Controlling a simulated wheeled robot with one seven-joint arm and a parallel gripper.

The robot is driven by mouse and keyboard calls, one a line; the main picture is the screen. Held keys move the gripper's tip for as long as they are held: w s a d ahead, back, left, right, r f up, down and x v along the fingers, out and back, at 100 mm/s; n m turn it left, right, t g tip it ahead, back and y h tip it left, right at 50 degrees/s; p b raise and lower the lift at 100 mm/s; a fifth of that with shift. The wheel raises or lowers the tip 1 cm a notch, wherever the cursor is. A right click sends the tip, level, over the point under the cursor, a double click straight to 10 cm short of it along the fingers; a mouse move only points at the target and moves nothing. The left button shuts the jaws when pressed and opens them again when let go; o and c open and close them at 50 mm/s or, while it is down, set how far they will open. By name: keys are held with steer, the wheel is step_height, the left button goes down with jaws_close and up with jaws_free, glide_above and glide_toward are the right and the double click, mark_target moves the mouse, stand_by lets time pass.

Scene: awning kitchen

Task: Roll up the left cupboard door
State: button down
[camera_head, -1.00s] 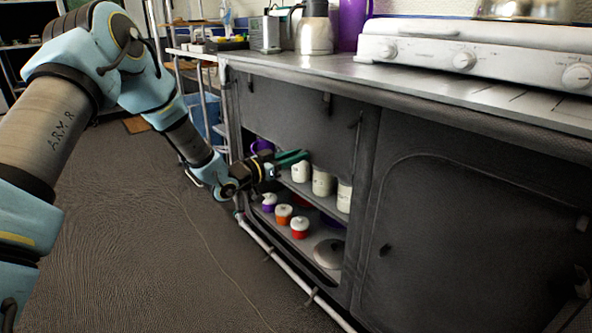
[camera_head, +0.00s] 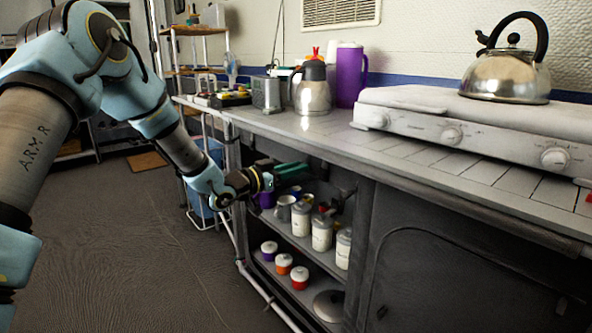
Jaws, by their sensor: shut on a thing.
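The left cupboard door (camera_head: 325,176) is a dark grey panel. It is raised close under the counter edge, leaving most of the left cupboard open. My gripper (camera_head: 297,171), with green fingers, reaches in from the left at the top of this opening. It is shut on the door's lower edge; the contact itself is dark and small in the picture.
Inside the cupboard, white canisters (camera_head: 322,234) and mugs stand on the upper shelf. Small coloured jars (camera_head: 283,264) and a lid stand on the lower one. The right cupboard door (camera_head: 450,285) is shut. The counter above holds a kettle (camera_head: 507,75), stove and flask (camera_head: 313,88). Floor at left is clear.

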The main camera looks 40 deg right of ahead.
steer(key=shift+r, duration=0.25)
steer(key=c, duration=0.9)
jaws_free()
steer(key=shift+r, duration=0.1)
steer(key=shift+c, duration=0.2)
steer(key=shift+o, duration=1.3)
steer(key=a, duration=1)
steer(key=shift+w+a, duration=0.3)
steer(key=shift+a, duration=0.1)
